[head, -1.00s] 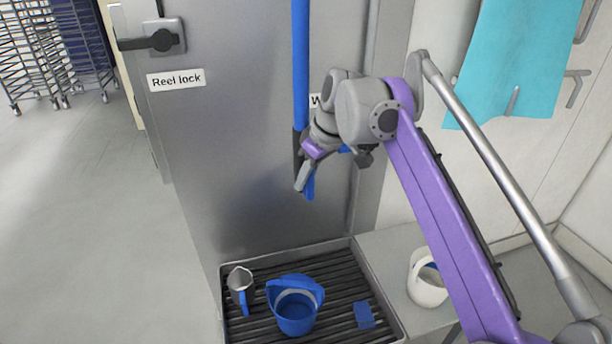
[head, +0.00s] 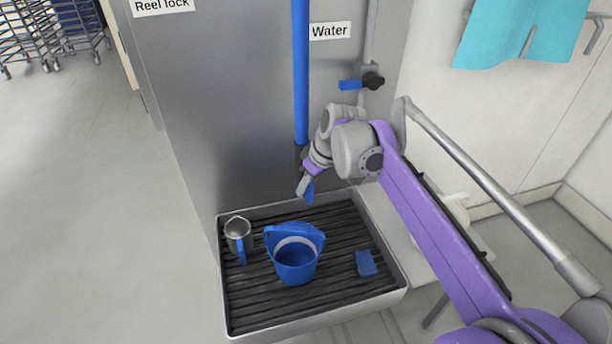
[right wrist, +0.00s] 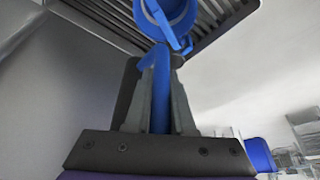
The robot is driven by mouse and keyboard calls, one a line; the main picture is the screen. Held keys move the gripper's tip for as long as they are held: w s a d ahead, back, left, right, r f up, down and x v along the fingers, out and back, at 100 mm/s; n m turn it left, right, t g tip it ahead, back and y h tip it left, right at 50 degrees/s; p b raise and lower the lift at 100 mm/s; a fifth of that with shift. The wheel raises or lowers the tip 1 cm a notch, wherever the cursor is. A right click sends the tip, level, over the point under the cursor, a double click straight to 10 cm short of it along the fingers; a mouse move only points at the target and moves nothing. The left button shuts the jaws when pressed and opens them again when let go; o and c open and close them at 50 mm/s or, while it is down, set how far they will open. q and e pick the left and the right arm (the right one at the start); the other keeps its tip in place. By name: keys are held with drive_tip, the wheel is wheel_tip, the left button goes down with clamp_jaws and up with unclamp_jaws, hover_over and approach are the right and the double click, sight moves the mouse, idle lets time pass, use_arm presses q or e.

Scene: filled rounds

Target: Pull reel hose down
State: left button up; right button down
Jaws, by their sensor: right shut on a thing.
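The blue reel hose (head: 300,75) hangs straight down in front of the steel panel, and its lower end is at my right gripper (head: 303,188). My right gripper is shut on the hose just above the drain tray. In the right wrist view the blue hose end (right wrist: 160,105) runs between the two dark fingers (right wrist: 158,110), with a blue bucket beyond it. The gripper hides part of the hose end in the head view. My left gripper is in neither view.
A slatted tray (head: 312,318) holds a blue bucket (head: 296,265), a metal jug (head: 237,230) and a blue block (head: 366,263). A blue-handled valve (head: 362,84) sits below the "Water" label (head: 330,31). A teal cloth (head: 520,35) hangs at right.

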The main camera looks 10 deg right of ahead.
drive_tip(key=shift+f, duration=0.3)
drive_tip(key=c, duration=0.8)
unclamp_jaws()
drive_tip(key=shift+o, duration=0.2)
drive_tip(key=shift+r, duration=0.15)
drive_tip(key=p+v, duration=0.1)
drive_tip(key=v, duration=0.9)
drive_tip(key=shift+r, duration=0.35)
drive_tip(key=shift+s, duration=0.2)
